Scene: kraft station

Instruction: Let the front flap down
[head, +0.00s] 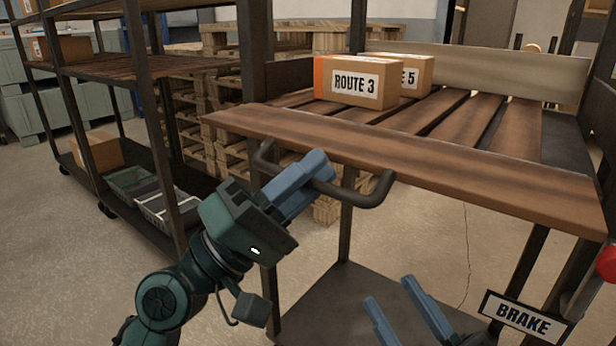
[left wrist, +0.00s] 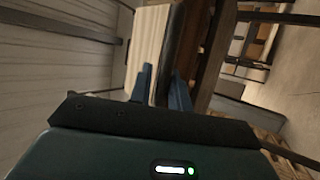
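The front flap (head: 430,165) is a long brown wooden board along the front of the cart's slatted deck. It lies out at the front edge; its exact tilt is hard to tell. A dark bent bar handle (head: 350,194) sticks out from its left half. My left gripper (head: 315,170) is shut on this handle near its left end. In the left wrist view the dark handle bar (left wrist: 171,50) runs between my two blue fingers (left wrist: 162,88). My right gripper (head: 402,312) is open and empty, low in front of the cart; only its fingers show.
Two boxes, ROUTE 3 (head: 357,84) and one ending in 5 (head: 411,76), stand on the deck behind the flap. A BRAKE sign (head: 524,318) and red knob (head: 607,263) are at the lower right. A lower shelf (head: 340,305) lies beneath. Another rack (head: 95,66) stands left.

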